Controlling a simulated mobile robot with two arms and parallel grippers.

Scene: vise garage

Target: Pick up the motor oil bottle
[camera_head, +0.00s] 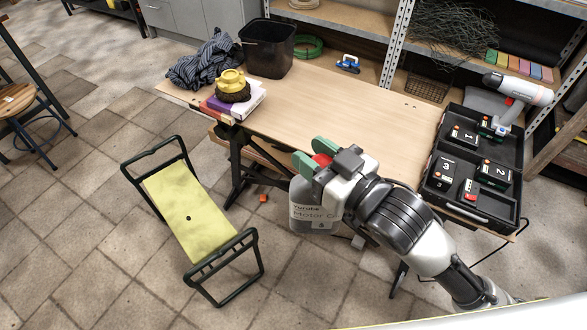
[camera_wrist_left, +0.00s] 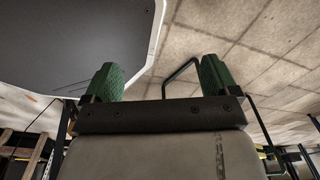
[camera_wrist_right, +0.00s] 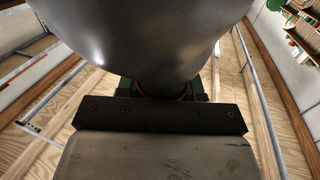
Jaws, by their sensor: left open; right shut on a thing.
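The motor oil bottle (camera_head: 305,212) is a grey-white jug with a red cap and a label reading "Motor O...", partly covered by my right arm. My right gripper (camera_head: 314,161), with green fingertips, is shut on it at the red cap. The bottle hangs below the fingers at the table's front edge. In the right wrist view the bottle's grey body (camera_wrist_right: 140,40) fills the top, with a red ring at the fingers. My left gripper (camera_wrist_left: 158,80) is open and empty over tiled floor in its wrist view; it is outside the head view.
The wooden table (camera_head: 330,105) has a clear middle. A black bin (camera_head: 268,48), dark cloth (camera_head: 205,60) and books with a yellow-topped object stand at its left end. An open black case (camera_head: 475,165) with a drill is at right. A yellow kneeler (camera_head: 190,215) stands on the floor.

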